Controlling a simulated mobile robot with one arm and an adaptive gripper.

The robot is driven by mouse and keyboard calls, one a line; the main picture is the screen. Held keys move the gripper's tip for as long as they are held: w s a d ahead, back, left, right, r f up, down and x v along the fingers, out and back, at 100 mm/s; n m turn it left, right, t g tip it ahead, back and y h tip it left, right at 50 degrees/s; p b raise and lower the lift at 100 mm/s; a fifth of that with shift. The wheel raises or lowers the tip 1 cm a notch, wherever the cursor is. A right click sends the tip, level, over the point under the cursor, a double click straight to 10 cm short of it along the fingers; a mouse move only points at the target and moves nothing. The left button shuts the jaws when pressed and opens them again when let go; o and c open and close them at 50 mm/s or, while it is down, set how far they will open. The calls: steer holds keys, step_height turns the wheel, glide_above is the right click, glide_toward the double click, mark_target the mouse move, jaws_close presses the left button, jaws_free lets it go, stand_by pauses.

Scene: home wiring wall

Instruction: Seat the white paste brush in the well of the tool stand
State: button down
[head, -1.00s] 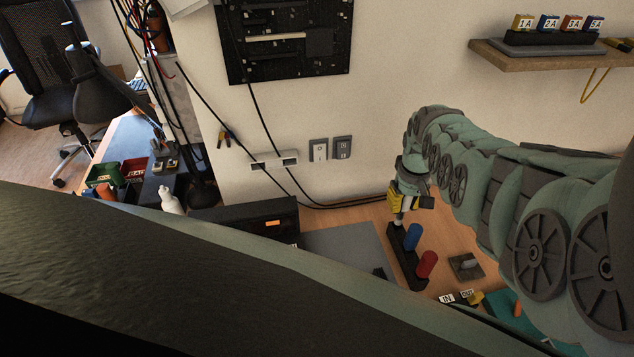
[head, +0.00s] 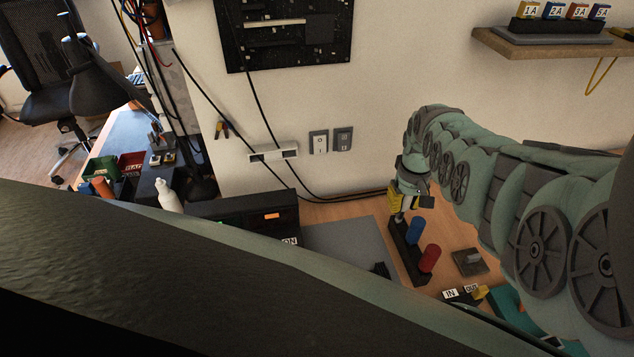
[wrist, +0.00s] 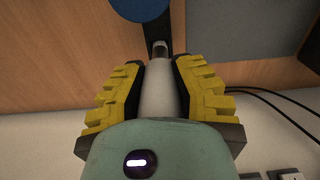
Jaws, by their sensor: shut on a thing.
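My gripper (head: 400,208) is shut on the white paste brush (wrist: 158,95). In the wrist view the brush's white handle lies between the yellow finger pads, with its metal neck (wrist: 160,48) pointing away from me. The black tool stand (head: 408,268) is on the wooden worktop, with a blue handle (head: 415,230) and a red handle (head: 429,258) standing in it. My gripper is over the stand's far end, beyond the blue handle. The brush's lower end is at or just above the stand. I cannot tell whether it is inside the well.
A grey mat (head: 345,245) lies left of the stand, and a black box (head: 255,215) is further left. Black cables (head: 340,197) run along the wall behind. A shelf (head: 545,46) hangs at upper right.

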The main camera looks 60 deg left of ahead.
mark_target(400, 217)
steer(key=shift+f+b, duration=1.45)
steer(key=shift+f, duration=0.15)
steer(key=c, duration=0.8)
jaws_free()
steer(key=shift+r, duration=0.1)
steer(key=shift+r, duration=0.15)
steer(key=shift+r, duration=5.85)
